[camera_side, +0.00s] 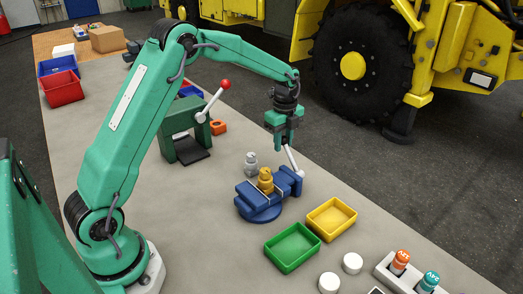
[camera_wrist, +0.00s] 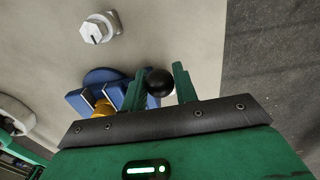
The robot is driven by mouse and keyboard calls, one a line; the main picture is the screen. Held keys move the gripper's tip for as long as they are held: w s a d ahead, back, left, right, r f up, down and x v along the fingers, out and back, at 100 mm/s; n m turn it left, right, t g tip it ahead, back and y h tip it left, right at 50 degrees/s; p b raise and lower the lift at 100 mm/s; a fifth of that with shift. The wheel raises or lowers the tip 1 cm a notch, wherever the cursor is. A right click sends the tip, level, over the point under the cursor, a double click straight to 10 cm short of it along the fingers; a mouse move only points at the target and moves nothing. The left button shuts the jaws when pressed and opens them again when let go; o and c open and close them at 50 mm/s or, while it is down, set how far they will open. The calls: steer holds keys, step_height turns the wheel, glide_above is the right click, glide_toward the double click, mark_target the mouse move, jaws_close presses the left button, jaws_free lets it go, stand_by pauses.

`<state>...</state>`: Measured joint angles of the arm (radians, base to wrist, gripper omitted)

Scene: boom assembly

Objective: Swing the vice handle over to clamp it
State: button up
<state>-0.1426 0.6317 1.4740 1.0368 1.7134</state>
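The blue vice (camera_side: 262,206) stands on the bench with a brass-coloured part (camera_side: 265,181) between its jaws. Its silver handle (camera_side: 292,160) rises from the right end, tilted, up to my gripper (camera_side: 284,138). In the wrist view, the handle's black ball knob (camera_wrist: 159,82) sits between the two green fingers of my gripper (camera_wrist: 160,86). The fingers are apart, with the knob close to the left one and a small gap showing at the right. The vice (camera_wrist: 88,97) and brass part (camera_wrist: 103,107) are partly hidden behind the gripper there.
A silver hex-headed part (camera_side: 251,163) stands behind the vice. Green (camera_side: 292,247) and yellow (camera_side: 331,218) trays lie in front. A green press with a red-knobbed lever (camera_side: 212,104) stands behind to the left. The bench's right edge (camera_wrist: 224,60) is near the gripper.

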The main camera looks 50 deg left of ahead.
steer(key=shift+a+f, duration=0.9)
steer(key=shift+f, duration=0.1)
steer(key=shift+w+a+f, duration=0.1)
steer(key=shift+a+f, duration=0.45)
steer(key=shift+f, duration=0.35)
steer(key=o, duration=0.5)
